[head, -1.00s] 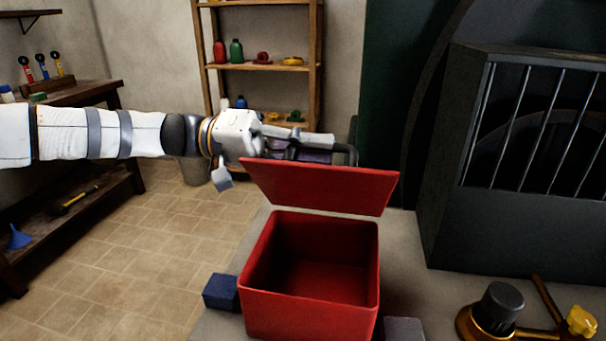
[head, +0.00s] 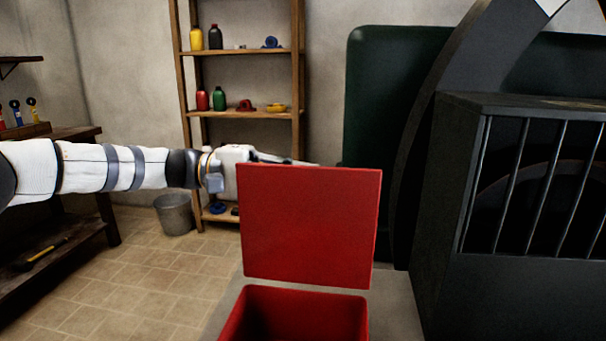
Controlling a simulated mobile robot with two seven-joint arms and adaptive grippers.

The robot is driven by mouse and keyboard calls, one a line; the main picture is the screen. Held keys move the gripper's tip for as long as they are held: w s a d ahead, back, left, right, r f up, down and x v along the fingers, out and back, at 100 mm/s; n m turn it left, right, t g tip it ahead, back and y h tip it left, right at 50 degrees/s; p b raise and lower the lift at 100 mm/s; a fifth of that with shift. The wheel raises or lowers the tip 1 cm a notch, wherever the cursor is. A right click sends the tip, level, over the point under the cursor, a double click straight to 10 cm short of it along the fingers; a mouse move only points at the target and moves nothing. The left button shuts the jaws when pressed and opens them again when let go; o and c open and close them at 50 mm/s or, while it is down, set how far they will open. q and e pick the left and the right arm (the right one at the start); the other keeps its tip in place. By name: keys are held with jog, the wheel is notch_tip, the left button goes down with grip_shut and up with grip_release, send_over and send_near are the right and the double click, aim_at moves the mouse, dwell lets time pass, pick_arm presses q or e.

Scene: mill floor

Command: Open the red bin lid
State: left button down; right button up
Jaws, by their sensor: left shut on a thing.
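The red bin (head: 345,300) stands at the bottom of the head view, its front cut off by the picture edge. Its red lid (head: 310,225) stands about upright above the bin's back rim, its broad inner face toward me. My left gripper (head: 290,161) reaches in from the left at the lid's top edge. Its fingers are mostly hidden behind the lid, and it is shut on the lid. My right gripper is not in view.
A dark machine with a barred guard (head: 530,190) stands close on the right. A wooden shelf (head: 245,115) with bottles is behind, a grey bucket (head: 174,213) on the floor. A workbench (head: 65,195) is at the left. The tiled floor between is clear.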

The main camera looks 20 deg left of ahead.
pick_arm(q)
jog(key=shift+w+a+f, duration=0.1)
jog(key=shift+w+f, duration=0.05)
jog(key=shift+w, duration=0.1)
dwell(0.3)
jog(key=c, duration=1.6)
grip_release()
jog(key=shift+f, duration=0.1)
jog(key=shift+c, duration=0.2)
